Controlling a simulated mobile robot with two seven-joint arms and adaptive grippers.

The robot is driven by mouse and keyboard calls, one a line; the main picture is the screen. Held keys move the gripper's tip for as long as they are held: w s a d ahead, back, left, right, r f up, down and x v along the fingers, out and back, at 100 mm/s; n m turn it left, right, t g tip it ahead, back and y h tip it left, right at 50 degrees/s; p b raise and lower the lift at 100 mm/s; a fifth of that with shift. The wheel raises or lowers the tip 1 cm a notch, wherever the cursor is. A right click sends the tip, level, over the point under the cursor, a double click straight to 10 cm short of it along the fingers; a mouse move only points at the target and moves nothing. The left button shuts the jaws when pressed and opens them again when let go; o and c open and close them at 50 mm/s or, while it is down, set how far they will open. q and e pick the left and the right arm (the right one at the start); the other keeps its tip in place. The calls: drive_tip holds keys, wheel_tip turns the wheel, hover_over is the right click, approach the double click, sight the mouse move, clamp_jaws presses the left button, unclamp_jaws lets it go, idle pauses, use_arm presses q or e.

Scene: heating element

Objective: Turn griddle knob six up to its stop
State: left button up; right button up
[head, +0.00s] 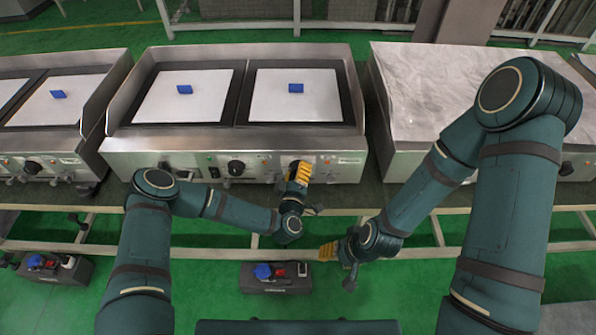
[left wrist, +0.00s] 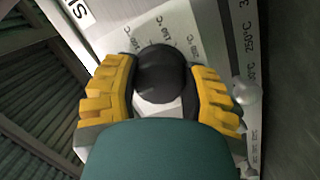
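In the left wrist view, a round black griddle knob (left wrist: 160,72) sits between the yellow fingers of my left gripper (left wrist: 162,80). The dark finger pads lie against both sides of it, so the gripper appears shut on the knob. In the head view my left gripper (head: 298,172) is at the right end of the middle griddle's front panel (head: 262,166) and hides that knob. A temperature scale plate (left wrist: 165,38) shows behind the knob; its pointer is not clear. My right gripper (head: 328,252) hangs in front of the counter, away from the panel; its finger gap is not visible.
Another black knob (head: 236,167) is left on the same panel. Blue blocks (head: 296,88) rest on white sheets on the griddle top. A dark box with a blue knob (head: 276,277) is below the counter edge.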

use_arm(q)
drive_tip(key=c, duration=0.3)
